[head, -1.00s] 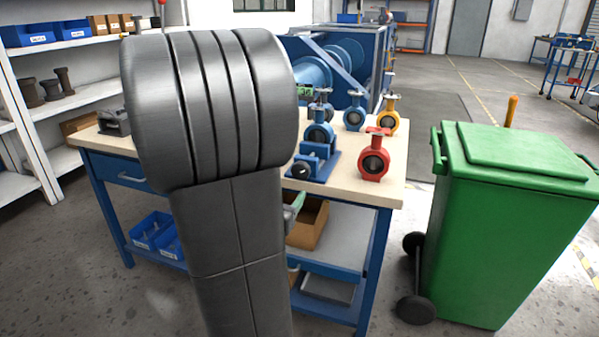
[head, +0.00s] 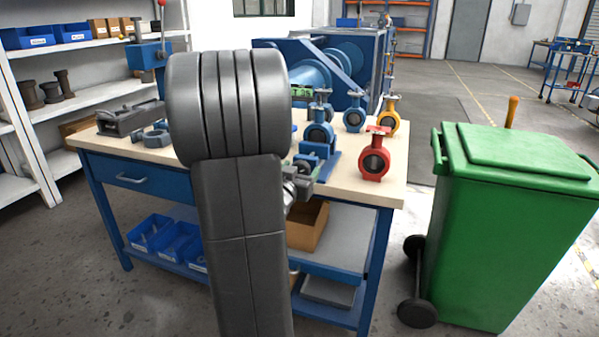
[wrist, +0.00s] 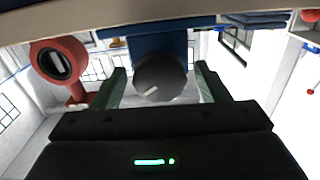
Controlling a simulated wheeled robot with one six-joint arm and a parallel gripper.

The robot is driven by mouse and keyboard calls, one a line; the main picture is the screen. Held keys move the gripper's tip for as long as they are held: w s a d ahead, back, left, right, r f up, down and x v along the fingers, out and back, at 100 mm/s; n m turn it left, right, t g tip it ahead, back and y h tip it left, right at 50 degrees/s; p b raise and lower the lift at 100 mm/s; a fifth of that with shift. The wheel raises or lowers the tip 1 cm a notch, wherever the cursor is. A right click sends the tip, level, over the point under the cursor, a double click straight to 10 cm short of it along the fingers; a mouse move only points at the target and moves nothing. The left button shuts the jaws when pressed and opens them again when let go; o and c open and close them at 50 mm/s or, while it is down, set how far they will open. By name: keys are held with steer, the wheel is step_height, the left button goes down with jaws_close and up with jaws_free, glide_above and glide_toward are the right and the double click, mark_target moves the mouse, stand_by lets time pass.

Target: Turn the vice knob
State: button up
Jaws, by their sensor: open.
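The blue vice (head: 318,160) stands near the front edge of the workbench. In the wrist view, where the scene appears upside down, its dark round knob (wrist: 158,80) with a white mark faces me below the blue body (wrist: 158,43). My gripper (wrist: 161,76) is open, with one green finger on each side of the knob and a gap at both sides. I cannot tell how deep the fingers reach around it.
A red valve (head: 375,157) stands close to the right of the vice, also seen in the wrist view (wrist: 58,60). More blue and yellow (head: 389,117) valves stand behind. A green bin (head: 510,230) stands right of the workbench (head: 350,188).

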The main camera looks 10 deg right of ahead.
steer(key=c, duration=1)
steer(key=shift+r+n+p, duration=0.1)
steer(key=shift+n+p, duration=0.3)
steer(key=shift+p, duration=0.1)
steer(key=n+p, duration=0.3)
steer(key=shift+r, duration=0.1)
steer(key=n+p, duration=0.2)
steer(key=n, duration=0.1)
steer(key=shift+f+n+p, duration=0.2)
steer(key=shift+n+p, duration=0.55)
steer(key=shift+n, duration=0.35)
steer(key=o, duration=1)
steer(key=shift+a, duration=0.1)
